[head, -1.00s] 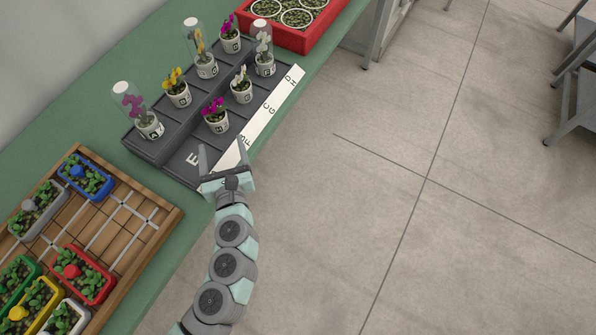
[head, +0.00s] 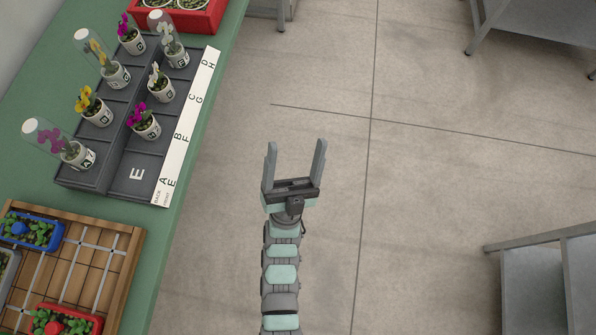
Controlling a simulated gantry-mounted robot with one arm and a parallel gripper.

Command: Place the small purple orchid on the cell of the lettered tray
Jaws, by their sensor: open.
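The dark lettered tray (head: 75,182) stands on the green bench, with two rows of cells and a white letter strip (head: 190,118). A purple orchid (head: 146,122) without a dome stands upright in the front row, in the cell beyond E. Another uncovered purple orchid (head: 131,36) stands at the far end of the back row. A third purple orchid (head: 76,151) stands under a clear dome at the near end of the back row. My gripper (head: 295,160) is open and empty, over the floor to the right of the bench.
Yellow orchids (head: 96,110) and white orchids (head: 161,84) fill other cells; some have clear domes. A wooden grid tray (head: 118,262) with coloured planters lies nearer. A red crate (head: 200,20) stands beyond. Grey metal tables (head: 545,285) stand at right; the floor between is clear.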

